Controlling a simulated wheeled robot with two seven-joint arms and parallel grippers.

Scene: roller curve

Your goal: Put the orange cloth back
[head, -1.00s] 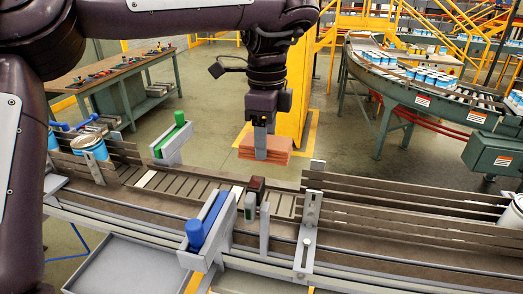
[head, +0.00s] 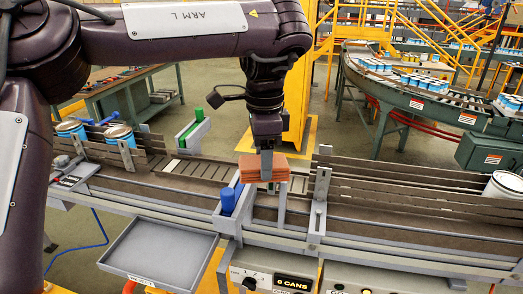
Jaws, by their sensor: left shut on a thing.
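The orange cloth (head: 250,170) is a folded, layered stack. My left gripper (head: 266,166) points down and is shut on it, holding it in the head view's middle. The cloth appears over the conveyor (head: 200,168), just right of the blue cylinder; whether it touches anything below cannot be told. It hides part of the conveyor behind it. My right gripper does not show.
A grey tray (head: 160,247) hangs at the conveyor's front. Cans (head: 118,136) stand at left, and a white can (head: 503,188) at right. A workbench (head: 120,88) with tools stands behind.

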